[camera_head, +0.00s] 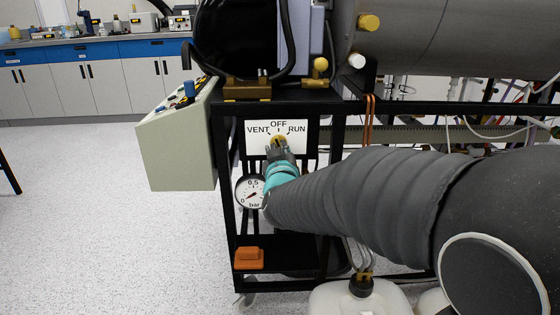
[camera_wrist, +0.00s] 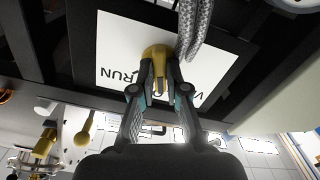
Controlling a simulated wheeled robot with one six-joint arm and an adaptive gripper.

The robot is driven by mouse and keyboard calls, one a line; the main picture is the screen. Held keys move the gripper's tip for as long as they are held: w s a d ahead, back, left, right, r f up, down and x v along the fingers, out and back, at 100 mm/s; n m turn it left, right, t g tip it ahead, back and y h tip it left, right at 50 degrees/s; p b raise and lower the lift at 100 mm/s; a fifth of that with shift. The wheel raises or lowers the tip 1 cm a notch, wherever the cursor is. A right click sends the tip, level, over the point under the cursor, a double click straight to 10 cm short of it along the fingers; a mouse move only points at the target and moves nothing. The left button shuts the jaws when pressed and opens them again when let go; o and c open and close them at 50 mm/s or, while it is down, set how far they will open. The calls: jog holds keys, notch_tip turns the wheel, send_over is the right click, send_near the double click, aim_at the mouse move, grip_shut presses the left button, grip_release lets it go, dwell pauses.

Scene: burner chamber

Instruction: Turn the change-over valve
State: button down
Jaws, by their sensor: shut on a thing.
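The change-over valve (camera_head: 279,139) is a small yellow knob on a white plate (camera_head: 254,143) marked VENT, OFF and RUN. OFF is above the knob, VENT to its left and RUN to its right. My gripper (camera_head: 279,150) reaches the knob from the front and hides its lower part. In the wrist view the plate lettering is upside down, and the yellow knob (camera_wrist: 157,54) sits between my gripper's two fingertips (camera_wrist: 158,92). The fingers are closed on its handle. I cannot tell clearly which mark the handle points at.
A round pressure gauge (camera_head: 249,192) is just below left of the plate. A green-grey control box (camera_head: 177,145) juts out at the left. An orange block (camera_head: 249,258) lies on the lower shelf of the black frame (camera_head: 228,215). Braided hose (camera_wrist: 197,25) hangs close by.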

jog(key=shift+m+b, duration=1.55)
jog(key=shift+m, duration=0.25)
jog(key=c, duration=1.2)
grip_release()
jog(key=shift+s, duration=0.1)
jog(key=s, duration=1.1)
jog(key=shift+s, duration=0.4)
